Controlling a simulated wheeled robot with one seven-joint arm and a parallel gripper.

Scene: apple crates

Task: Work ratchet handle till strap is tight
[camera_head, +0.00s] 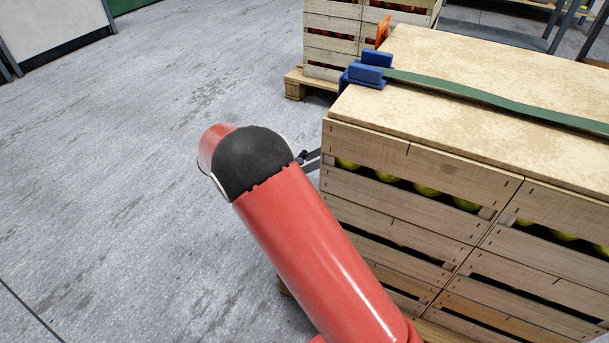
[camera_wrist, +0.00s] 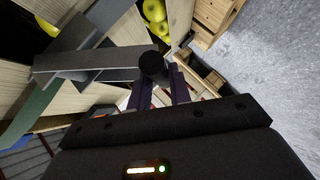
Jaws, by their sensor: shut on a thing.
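A green strap (camera_head: 500,98) runs across the lid of a stack of wooden crates (camera_head: 420,160) and over a blue corner protector (camera_head: 368,74) at the lid's left edge. In the wrist view the strap (camera_wrist: 32,112) meets a grey metal ratchet (camera_wrist: 85,62) at the crate side. The black round grip of the ratchet handle (camera_wrist: 153,65) lies between the fingers of my gripper (camera_wrist: 158,84), which is shut on it. In the head view my red arm hides most of the gripper and ratchet; only small dark parts show beside the crate. How taut the strap is there cannot be told.
Yellow-green apples (camera_head: 425,189) show through the crate slats. Another crate stack (camera_head: 330,45) on a pallet stands behind, with an orange piece (camera_head: 383,30) near the lid's far edge. Grey floor (camera_head: 130,170) to the left is clear. A metal rack (camera_head: 490,30) stands at the back right.

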